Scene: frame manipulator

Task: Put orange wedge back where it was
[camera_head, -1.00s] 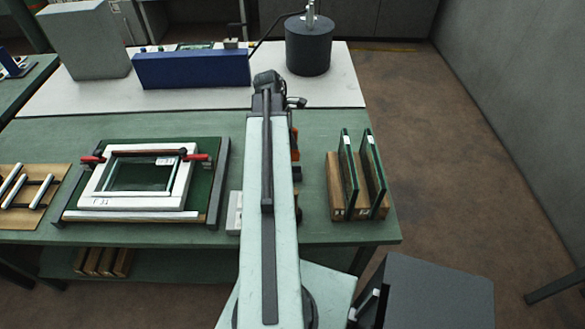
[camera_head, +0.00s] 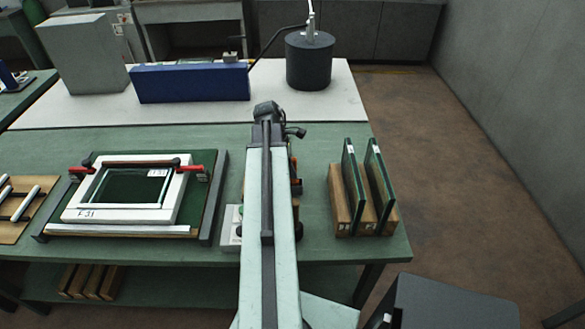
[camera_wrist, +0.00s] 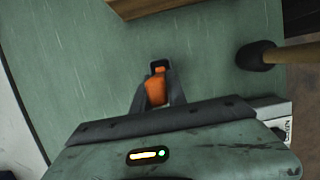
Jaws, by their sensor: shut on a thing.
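In the wrist view, the orange wedge (camera_wrist: 156,92) sits between the two grey fingers of my gripper (camera_wrist: 156,88), which is shut on it. A small dark piece shows at the wedge's far end. Green table top lies beneath it; I cannot tell whether the wedge touches the table. In the head view my arm hides my gripper and most of the area around it. Small orange parts (camera_head: 296,187) show just right of my arm, but I cannot tell whether they are the same wedge.
A tool with a dark head and wooden handle (camera_wrist: 256,55) lies right of my gripper in the wrist view. A wooden edge (camera_wrist: 150,7) is beyond. In the head view, a white frame (camera_head: 80,214) is left and a wooden rack with glass panes (camera_head: 342,218) right.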

